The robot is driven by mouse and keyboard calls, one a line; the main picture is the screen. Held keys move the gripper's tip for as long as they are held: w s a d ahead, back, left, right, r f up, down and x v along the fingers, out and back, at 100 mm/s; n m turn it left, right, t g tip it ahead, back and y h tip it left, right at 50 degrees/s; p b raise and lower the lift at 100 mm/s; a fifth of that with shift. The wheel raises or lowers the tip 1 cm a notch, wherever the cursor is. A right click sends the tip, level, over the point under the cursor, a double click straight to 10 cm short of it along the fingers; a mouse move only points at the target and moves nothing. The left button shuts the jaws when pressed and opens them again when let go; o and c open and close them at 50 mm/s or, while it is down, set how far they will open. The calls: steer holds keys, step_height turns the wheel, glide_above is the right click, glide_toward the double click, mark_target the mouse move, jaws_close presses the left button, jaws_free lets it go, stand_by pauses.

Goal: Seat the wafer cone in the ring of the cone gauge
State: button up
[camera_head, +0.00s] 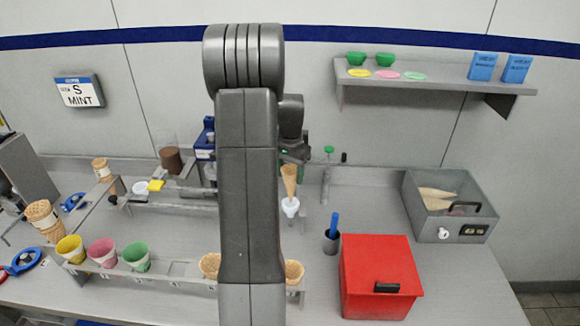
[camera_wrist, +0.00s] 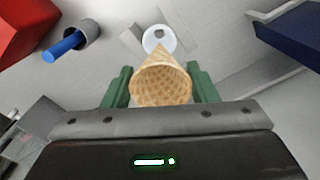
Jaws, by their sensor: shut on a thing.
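The wafer cone (camera_head: 289,181) hangs tip down in my gripper (camera_head: 292,158). In the wrist view the cone (camera_wrist: 160,82) sits between the two green fingers of my gripper (camera_wrist: 160,88), its open end toward the camera. The white ring of the cone gauge (camera_head: 290,206) is just below the cone's tip in the head view. In the wrist view the ring (camera_wrist: 158,38) shows beyond the cone, its near edge partly hidden by it. I cannot tell whether the tip has entered the ring. My arm hides part of the bench.
A red box (camera_head: 378,270) and a dark cup with a blue stick (camera_head: 332,240) stand right of the gauge. A rack in front holds a yellow cup (camera_head: 70,249), a pink cup (camera_head: 103,252), a green cup (camera_head: 137,257) and cones. A grey bin (camera_head: 450,200) stands at right.

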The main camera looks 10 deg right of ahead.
mark_target(290, 194)
steer(key=shift+f, duration=2.75)
steer(key=shift+f+b, duration=1.1)
steer(key=shift+f, duration=0.6)
steer(key=o, duration=0.8)
steer(key=shift+c, duration=0.2)
steer(key=shift+r, duration=0.1)
step_height(290, 194, up, 14)
steer(key=shift+f+b, duration=0.15)
steer(key=shift+b, duration=1)
